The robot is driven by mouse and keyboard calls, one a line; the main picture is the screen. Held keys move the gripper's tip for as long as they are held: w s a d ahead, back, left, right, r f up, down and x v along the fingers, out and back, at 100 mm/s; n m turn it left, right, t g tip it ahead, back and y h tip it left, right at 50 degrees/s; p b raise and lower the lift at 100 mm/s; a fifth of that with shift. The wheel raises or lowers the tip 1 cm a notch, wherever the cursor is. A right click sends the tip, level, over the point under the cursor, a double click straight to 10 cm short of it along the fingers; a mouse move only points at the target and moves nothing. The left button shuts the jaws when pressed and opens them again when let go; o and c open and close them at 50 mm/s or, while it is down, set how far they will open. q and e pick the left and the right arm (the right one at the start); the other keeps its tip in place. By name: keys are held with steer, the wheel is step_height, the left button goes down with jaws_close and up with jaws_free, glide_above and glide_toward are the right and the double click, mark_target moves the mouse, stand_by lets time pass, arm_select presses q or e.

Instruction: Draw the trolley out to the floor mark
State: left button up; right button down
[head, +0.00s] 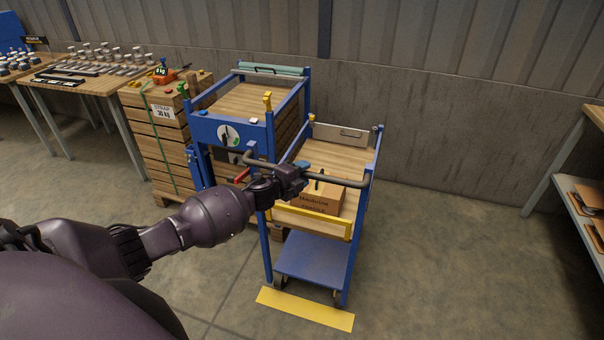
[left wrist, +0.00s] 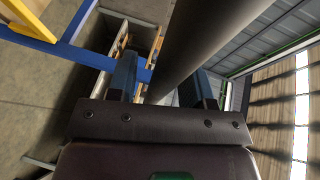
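The trolley (head: 312,256) has a blue frame, a wooden upper deck, a yellow front bar and a blue lower shelf. A brown carton (head: 318,200) sits on its upper deck. Its grey handle (head: 343,180) crosses above the near side. The yellow floor mark (head: 305,308) lies just in front of the near wheels. My left gripper (head: 297,173) is at the handle in the head view. In the left wrist view its fingers (left wrist: 160,82) stand apart on either side of the dark bar, with a gap showing at the left finger. My right gripper is not in view.
A blue-framed stand (head: 232,130) with a dial stands close at the trolley's left. Strapped wooden crates (head: 160,140) and a workbench (head: 88,84) are farther left. A shelf rack (head: 590,215) is at the right edge. Floor is clear right of the trolley.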

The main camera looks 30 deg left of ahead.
arm_select(q)
steer(key=shift+r, duration=0.1)
steer(key=v, duration=1)
steer(key=shift+s+a, duration=0.15)
steer(key=shift+s, duration=0.25)
stand_by(0.3)
steer(key=s+d+f+n+g+y, duration=0.1)
steer(key=s+d+f+n, duration=0.3)
steer(key=s+n, duration=0.2)
steer(key=s+d+f+n+g, duration=0.1)
steer(key=s+d+f+n, duration=0.3)
steer(key=s, duration=0.6)
steer(key=s+d+f+n+g+y, duration=0.1)
steer(key=s+d+f+n, duration=0.4)
steer(key=s+n, duration=0.3)
steer(key=shift+s+g+y, duration=0.3)
steer(key=shift+g, duration=0.1)
